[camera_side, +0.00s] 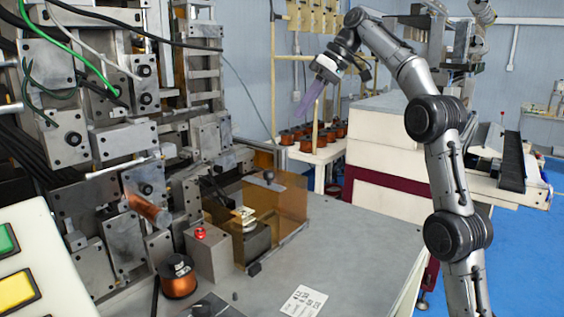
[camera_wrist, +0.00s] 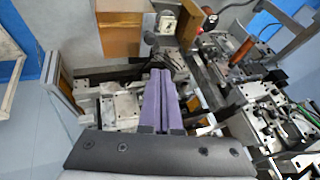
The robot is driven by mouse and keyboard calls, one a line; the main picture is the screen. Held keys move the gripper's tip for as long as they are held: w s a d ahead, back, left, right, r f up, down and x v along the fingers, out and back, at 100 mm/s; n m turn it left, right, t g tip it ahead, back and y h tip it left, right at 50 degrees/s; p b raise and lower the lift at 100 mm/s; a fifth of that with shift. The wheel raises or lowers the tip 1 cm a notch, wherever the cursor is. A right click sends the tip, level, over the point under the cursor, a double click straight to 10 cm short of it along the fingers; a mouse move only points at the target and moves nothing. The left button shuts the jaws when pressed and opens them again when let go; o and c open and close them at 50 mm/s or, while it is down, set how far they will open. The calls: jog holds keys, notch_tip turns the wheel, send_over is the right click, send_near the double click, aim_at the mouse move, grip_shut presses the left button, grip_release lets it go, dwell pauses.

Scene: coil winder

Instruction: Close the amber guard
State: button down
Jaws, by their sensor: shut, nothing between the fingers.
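The amber guard (camera_side: 285,205) is a see-through amber box on the grey bench, beside the winder. A grey strip with a black knob (camera_side: 269,176) lies along its top. A small pale part and a dark block show in and before it. In the wrist view an amber panel (camera_wrist: 120,36) is at the top left, with a narrower brown panel to its right; I cannot tell how far the guard is open. My gripper (camera_side: 297,114) is raised well above and behind the guard, apart from it. Its purple fingers (camera_wrist: 160,72) are together and empty.
The winder's metal blocks (camera_side: 115,190) fill the left. A grey box with a red button (camera_side: 200,233) and a copper spool (camera_side: 179,277) stand before the guard. A stand with several copper spools (camera_side: 318,150) is behind. The bench right of the guard is clear.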

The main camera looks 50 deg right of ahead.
jog(key=w+d+f+m, duration=0.1)
jog(key=d+f, duration=0.4)
jog(key=d, duration=0.1)
send_near(282, 184)
jog(key=w, duration=0.3)
jog(key=shift+w+d+g, duration=0.3)
jog(key=shift+d, duration=0.05)
jog(key=a+f, duration=0.1)
jog(key=a, duration=0.2)
jog(key=shift+w+f, duration=0.35)
jog(key=shift+w+a+f, duration=0.1)
jog(key=shift+a+f, duration=0.1)
jog(key=shift+a, duration=0.3)
jog(key=a, duration=1.3)
jog(key=shift+a, duration=0.4)
